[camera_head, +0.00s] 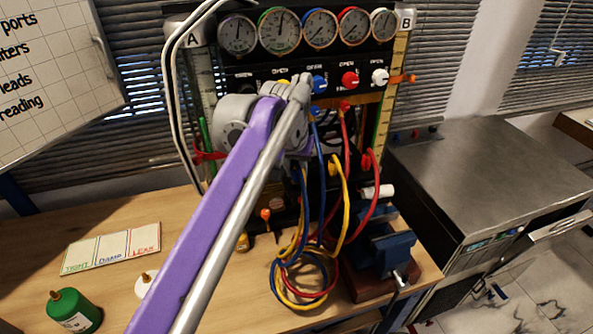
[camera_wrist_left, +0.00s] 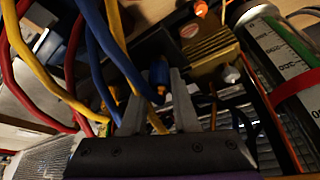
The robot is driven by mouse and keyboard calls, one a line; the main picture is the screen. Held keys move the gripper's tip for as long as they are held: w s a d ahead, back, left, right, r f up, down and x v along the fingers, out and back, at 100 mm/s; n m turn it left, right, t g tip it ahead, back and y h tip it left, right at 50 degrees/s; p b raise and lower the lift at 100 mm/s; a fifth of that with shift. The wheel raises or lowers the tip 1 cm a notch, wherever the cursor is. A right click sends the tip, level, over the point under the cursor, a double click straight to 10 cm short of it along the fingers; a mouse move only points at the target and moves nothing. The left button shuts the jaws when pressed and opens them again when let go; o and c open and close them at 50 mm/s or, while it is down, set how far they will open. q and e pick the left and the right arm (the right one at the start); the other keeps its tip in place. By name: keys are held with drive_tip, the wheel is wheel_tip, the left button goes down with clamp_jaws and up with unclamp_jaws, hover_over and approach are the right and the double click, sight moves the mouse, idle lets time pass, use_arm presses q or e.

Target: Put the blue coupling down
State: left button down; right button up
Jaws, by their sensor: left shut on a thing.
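The blue coupling (camera_wrist_left: 158,72) shows in the left wrist view between the two grey fingers of my left gripper (camera_wrist_left: 157,92), which is shut on it. A dark rig body lies behind it. In the head view my left arm reaches up to the gauge rig (camera_head: 318,58), and its wrist hides the fingers and most of what they hold. A blue hose (camera_head: 321,150) runs down from near the wrist to the bench. My right gripper is not in view.
Red and yellow hoses (camera_head: 341,205) hang close by and coil with the blue one on the wooden bench. A blue vise (camera_head: 388,247) stands right of the coil. A label card (camera_head: 112,247) and a green bottle (camera_head: 72,310) are at the left. A metal cabinet (camera_head: 490,175) stands at the right.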

use_arm(q)
drive_tip(key=shift+f, duration=0.2)
drive_tip(key=c, duration=0.7)
unclamp_jaws()
drive_tip(key=shift+o, duration=0.2)
drive_tip(key=shift+r, duration=0.15)
drive_tip(key=d+p+v, duration=0.1)
drive_tip(key=p+v, duration=0.1)
drive_tip(key=v, duration=1)
drive_tip(key=s+a+f, duration=0.5)
drive_tip(key=s+f, duration=0.3)
drive_tip(key=f, duration=0.2)
drive_tip(key=s+a+f+n, duration=0.1)
drive_tip(key=s+a+f, duration=0.5)
drive_tip(key=s+f, duration=0.3)
drive_tip(key=s+a+f+n+y, duration=0.1)
drive_tip(key=s+a+f, duration=0.4)
drive_tip(key=s+f, duration=0.3)
wheel_tip(320, 180, down, 4)
drive_tip(key=shift+s+f+t, duration=0.15)
drive_tip(key=shift+s+t, duration=0.05)
drive_tip(key=shift+t, duration=0.2)
drive_tip(key=shift+a, duration=0.15)
